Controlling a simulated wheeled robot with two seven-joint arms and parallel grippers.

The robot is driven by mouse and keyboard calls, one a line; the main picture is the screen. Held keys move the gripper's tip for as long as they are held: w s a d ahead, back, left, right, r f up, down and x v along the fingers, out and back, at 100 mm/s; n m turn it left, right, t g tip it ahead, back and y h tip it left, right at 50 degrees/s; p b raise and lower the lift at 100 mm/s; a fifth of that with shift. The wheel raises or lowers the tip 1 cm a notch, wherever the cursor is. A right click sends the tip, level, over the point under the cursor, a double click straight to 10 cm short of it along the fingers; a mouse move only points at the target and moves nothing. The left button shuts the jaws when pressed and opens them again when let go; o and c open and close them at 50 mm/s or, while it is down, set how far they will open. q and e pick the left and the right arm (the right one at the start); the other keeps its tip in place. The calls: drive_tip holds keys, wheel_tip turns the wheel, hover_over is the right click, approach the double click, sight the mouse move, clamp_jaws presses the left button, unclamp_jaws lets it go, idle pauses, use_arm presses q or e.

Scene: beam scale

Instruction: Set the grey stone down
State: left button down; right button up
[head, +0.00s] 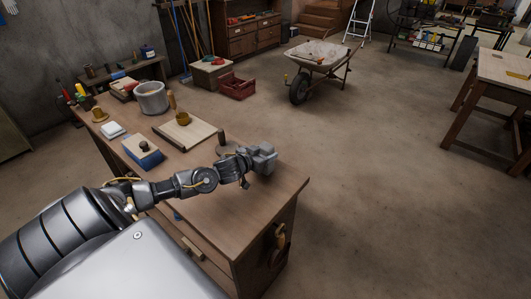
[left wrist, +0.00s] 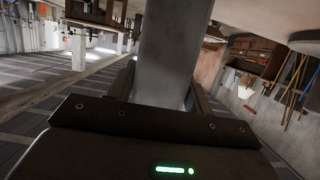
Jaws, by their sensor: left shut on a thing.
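My left gripper (head: 246,161) is above or at the top of the wooden bench (head: 225,205), towards its right end. It is shut on the grey stone (head: 265,154), a smooth, blocky piece. In the left wrist view, the grey stone (left wrist: 164,50) stands out between the two fingers of the left gripper (left wrist: 162,92). I cannot tell whether the stone touches the bench top. My right gripper is not in view.
A board with a brass cup (head: 184,119), a grey pot (head: 152,98), a blue-based block (head: 142,152) and a dark upright peg (head: 221,137) stand left of or behind the gripper. The bench's front right is clear. A wheelbarrow (head: 318,55) stands on the floor beyond.

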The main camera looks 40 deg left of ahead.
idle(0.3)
use_arm(q)
drive_tip(key=c, duration=1)
unclamp_jaws()
drive_tip(key=shift+f, duration=0.15)
drive_tip(key=shift+c, duration=0.2)
drive_tip(key=o, duration=0.4)
drive_tip(key=shift+s, duration=0.1)
drive_tip(key=shift+o, duration=0.2)
drive_tip(key=v, duration=1.2)
drive_tip(key=shift+b, duration=0.45)
drive_tip(key=shift+r, duration=0.25)
